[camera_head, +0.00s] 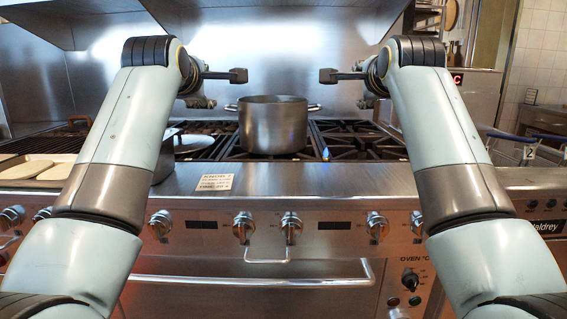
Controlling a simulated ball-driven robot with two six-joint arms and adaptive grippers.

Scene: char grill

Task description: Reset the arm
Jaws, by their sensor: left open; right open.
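My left gripper (238,76) is at the end of the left arm, raised above the stove and pointing inward to the right. My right gripper (328,76) is at the end of the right arm at about the same height, pointing inward to the left. The two arms stand nearly mirrored, with a gap between the grippers. Both grippers are seen from the side, and neither holds anything that I can see.
A steel pot (273,126) stands on the burners (352,141) below the gap. At left are a tray with flat pale pieces (32,169) and a grill. Fryer basket handles (520,138) show at right. Knobs and an oven handle (250,281) line the front.

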